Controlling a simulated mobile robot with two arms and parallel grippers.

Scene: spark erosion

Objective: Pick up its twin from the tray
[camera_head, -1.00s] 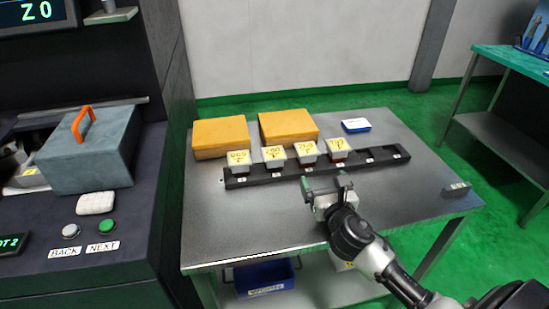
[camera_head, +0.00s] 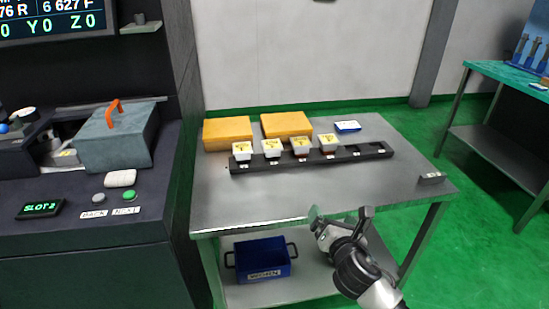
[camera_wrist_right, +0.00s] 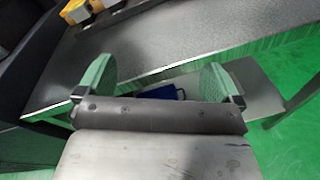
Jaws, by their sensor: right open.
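The dark tray (camera_head: 369,150) is a long, narrow rack lying across the table. The label writing is too small to read. The tray's right-end places look empty. My right gripper (camera_head: 340,213) is open and empty at the table's front edge, apart from the tray. In the right wrist view its fingers (camera_wrist_right: 156,82) are wide apart with nothing between them. My left gripper is not in view.
Two orange boxes (camera_head: 228,131) (camera_head: 286,124) and a small blue-and-white box (camera_head: 347,127) stand behind the tray. A blue bin (camera_head: 262,262) sits on the lower shelf. The machine with a grey, orange-handled block (camera_head: 117,140) is at left. The table front (camera_head: 260,200) is clear.

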